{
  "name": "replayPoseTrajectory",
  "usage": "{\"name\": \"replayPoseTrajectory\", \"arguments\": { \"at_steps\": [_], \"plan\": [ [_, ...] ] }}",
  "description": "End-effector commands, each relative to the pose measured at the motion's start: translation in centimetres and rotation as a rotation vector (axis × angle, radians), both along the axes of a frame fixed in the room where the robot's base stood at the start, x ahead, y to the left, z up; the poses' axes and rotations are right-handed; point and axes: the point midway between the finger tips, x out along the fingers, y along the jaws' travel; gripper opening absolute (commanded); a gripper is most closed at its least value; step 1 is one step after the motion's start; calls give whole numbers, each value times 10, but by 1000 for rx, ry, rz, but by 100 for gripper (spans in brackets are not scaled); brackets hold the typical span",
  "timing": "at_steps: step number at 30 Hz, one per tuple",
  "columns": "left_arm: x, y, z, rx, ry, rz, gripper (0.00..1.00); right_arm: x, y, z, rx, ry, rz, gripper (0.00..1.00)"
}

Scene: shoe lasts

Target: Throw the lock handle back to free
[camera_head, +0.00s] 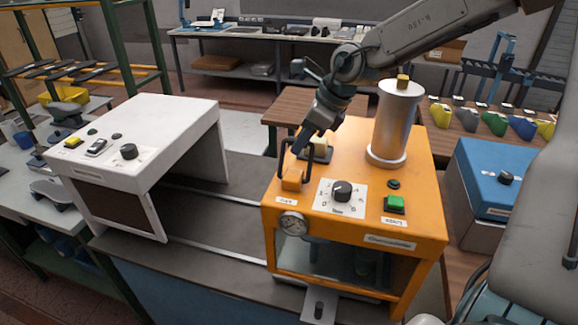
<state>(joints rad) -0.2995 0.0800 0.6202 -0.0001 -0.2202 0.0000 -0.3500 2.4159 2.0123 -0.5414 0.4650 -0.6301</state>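The orange machine (352,160) stands right of the middle. My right arm reaches in from the upper right, and my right gripper (303,143) points down over that corner. Its fingertips are dark and overlap the dark loop, so I cannot tell whether they touch it or how far they are open. My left gripper is not in view.
A silver cylinder (395,125) stands on the machine's top, close to my arm. A black knob (342,190) and green button (395,203) sit at its front. A white machine (150,140) stands left, a blue box (495,185) right.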

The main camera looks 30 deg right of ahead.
Motion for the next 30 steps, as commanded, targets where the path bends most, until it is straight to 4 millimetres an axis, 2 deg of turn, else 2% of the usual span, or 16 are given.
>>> {"name": "replayPoseTrajectory", "arguments": {
  "at_steps": [11,30],
  "plan": [
    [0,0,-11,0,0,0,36,-6,6,0,0,0,1,35],
    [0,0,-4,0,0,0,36,-30,-15,59,0,-1,1,35]
  ]
}}
